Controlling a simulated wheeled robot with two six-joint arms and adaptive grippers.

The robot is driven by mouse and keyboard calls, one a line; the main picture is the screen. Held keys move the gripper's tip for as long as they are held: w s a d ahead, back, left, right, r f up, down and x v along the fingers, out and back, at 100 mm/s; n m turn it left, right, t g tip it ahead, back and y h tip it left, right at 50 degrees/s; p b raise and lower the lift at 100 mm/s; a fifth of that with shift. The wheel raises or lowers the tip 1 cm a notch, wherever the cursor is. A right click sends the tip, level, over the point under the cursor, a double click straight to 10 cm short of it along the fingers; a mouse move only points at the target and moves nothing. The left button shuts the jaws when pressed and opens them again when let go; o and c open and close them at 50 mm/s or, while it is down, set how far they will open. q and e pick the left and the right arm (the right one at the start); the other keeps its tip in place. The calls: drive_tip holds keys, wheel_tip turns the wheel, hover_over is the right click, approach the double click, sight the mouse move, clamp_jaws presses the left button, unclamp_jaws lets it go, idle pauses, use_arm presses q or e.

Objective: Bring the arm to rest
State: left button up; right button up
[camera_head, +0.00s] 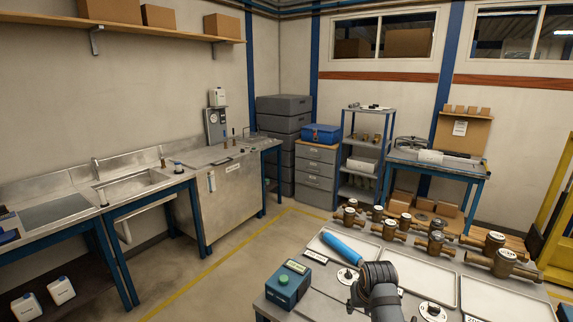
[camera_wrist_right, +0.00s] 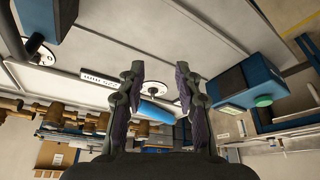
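My right arm comes in at the bottom centre of the head view, with the dark right gripper (camera_head: 374,284) over the near bench. In the right wrist view the two fingers of this gripper (camera_wrist_right: 160,78) stand apart with a clear gap. A blue rounded handle-like thing (camera_head: 342,246) lies just beyond the gripper. It also shows in the wrist view (camera_wrist_right: 154,113), partly behind one finger and apart from the other; I see no grip on it. My left arm and left gripper are not in view.
The near bench holds pale trays (camera_head: 425,277), a teal box (camera_head: 288,284) close left of the gripper, a round white dial (camera_head: 432,311), and several brass meters (camera_head: 435,244) along the far edge. A sink (camera_head: 135,187) and steel cabinet (camera_head: 235,195) stand left. Open floor (camera_head: 225,270) lies between.

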drive_tip(key=s+f, duration=0.1)
drive_tip(key=s+d+f, duration=0.1)
drive_tip(key=s, duration=0.1)
drive_tip(key=s+d+f, duration=0.1)
drive_tip(key=s+f, duration=0.1)
drive_tip(key=shift+s+d+f, duration=0.1)
drive_tip(key=shift+s, duration=0.1)
drive_tip(key=s+d+n, duration=0.2)
drive_tip(key=s, duration=2.1)
wheel_tip(320, 180, down, 28)
drive_tip(key=s+d+g+b, duration=0.1)
drive_tip(key=d+g+b, duration=0.1)
use_arm(q)
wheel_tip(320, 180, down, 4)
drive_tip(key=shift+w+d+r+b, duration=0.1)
drive_tip(key=shift+b, duration=0.85)
use_arm(e)
drive_tip(key=s+d+f+g, duration=0.1)
drive_tip(key=s+f, duration=1.8)
drive_tip(key=shift+d+f+m, duration=0.2)
drive_tip(key=shift+m, duration=0.2)
